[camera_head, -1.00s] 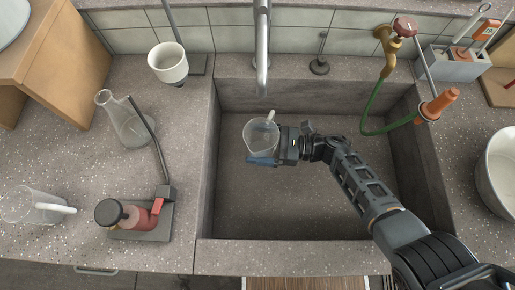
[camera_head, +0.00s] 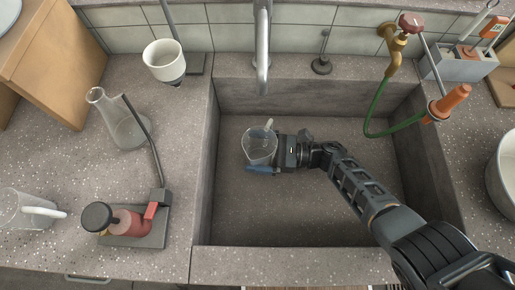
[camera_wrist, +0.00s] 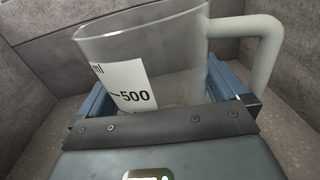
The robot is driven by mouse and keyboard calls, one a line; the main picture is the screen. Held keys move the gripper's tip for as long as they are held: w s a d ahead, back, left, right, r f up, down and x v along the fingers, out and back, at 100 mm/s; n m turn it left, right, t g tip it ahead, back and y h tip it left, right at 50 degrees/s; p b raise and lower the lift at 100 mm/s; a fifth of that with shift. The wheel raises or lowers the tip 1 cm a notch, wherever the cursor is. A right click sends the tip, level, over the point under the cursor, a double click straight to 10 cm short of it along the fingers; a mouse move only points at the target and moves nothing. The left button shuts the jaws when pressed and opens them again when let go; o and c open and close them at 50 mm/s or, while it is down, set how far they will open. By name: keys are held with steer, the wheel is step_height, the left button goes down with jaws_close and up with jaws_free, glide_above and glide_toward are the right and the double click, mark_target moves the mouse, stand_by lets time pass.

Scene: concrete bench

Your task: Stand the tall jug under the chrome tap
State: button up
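A clear jug (camera_head: 259,150) with a pale handle stands upright in the sink, and its handle points to the back. It fills the wrist view (camera_wrist: 165,55), where a white label reads 500. My gripper (camera_head: 262,154) comes from the right with one blue finger on each side of the jug. The fingers are spread wide and look clear of its walls. The chrome tap (camera_head: 263,45) hangs over the back of the sink. The jug appears below and in front of its spout in the head view. Another clear jug (camera_head: 18,212) stands on the left counter.
The grey sink (camera_head: 330,215) has free floor around the jug. On the left counter are a flask (camera_head: 122,125), a white cup (camera_head: 163,58) and a red-and-black device (camera_head: 122,222).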

steer(key=shift+r, duration=0.2)
steer(key=shift+d, duration=0.3)
steer(key=d, duration=0.4)
steer(key=d+p, duration=0.1)
steer(key=d, duration=0.2)
steer(key=shift+s, duration=0.4)
